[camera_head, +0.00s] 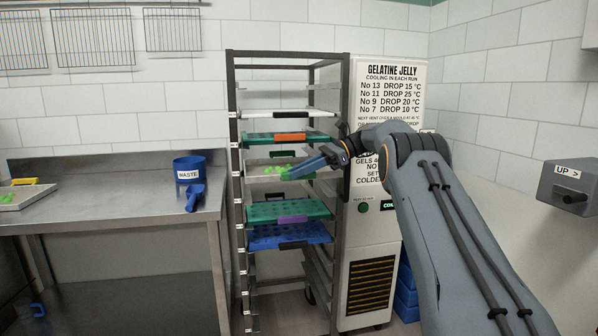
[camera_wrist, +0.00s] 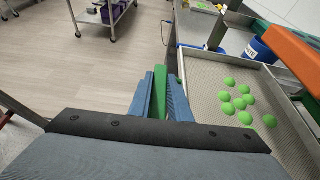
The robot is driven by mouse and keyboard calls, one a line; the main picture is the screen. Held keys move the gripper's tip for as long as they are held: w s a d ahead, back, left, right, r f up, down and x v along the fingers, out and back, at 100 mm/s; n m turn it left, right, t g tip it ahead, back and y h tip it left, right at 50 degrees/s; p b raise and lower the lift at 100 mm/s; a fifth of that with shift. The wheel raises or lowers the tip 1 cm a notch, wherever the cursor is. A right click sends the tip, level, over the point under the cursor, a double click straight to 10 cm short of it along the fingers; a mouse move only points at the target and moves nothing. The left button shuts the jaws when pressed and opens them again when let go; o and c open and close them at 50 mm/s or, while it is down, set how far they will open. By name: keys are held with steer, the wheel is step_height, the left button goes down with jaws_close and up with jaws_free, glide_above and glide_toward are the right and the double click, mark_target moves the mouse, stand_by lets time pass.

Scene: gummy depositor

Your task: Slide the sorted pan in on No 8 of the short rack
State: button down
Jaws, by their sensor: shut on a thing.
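The short rack (camera_head: 343,100) stands mid-view in the head view, with pans at several levels. A pale pan (camera_head: 258,169) is in its middle, partly hidden by my arm. In the wrist view a grey textured pan (camera_wrist: 212,80) with several green gummies (camera_wrist: 240,100) lies right of the fingers. My gripper (camera_head: 292,173) is at the front of this pan. In the wrist view my gripper (camera_wrist: 160,95) is shut on a green strip (camera_wrist: 158,88), which looks like the pan's handle. How far the pan sits on its runners is hidden. I cannot read the level numbers.
A green mould tray with an orange handle (camera_head: 290,137) is above the pan. A green tray with a purple handle (camera_head: 290,219) and a blue tray (camera_head: 275,238) are below. The cooling cabinet (camera_head: 368,270) stands close right. A blue waste tub (camera_head: 188,168) is on the left counter.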

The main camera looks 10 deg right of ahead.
steer(key=c, duration=1.6)
jaws_free()
steer(key=shift+o, duration=0.2)
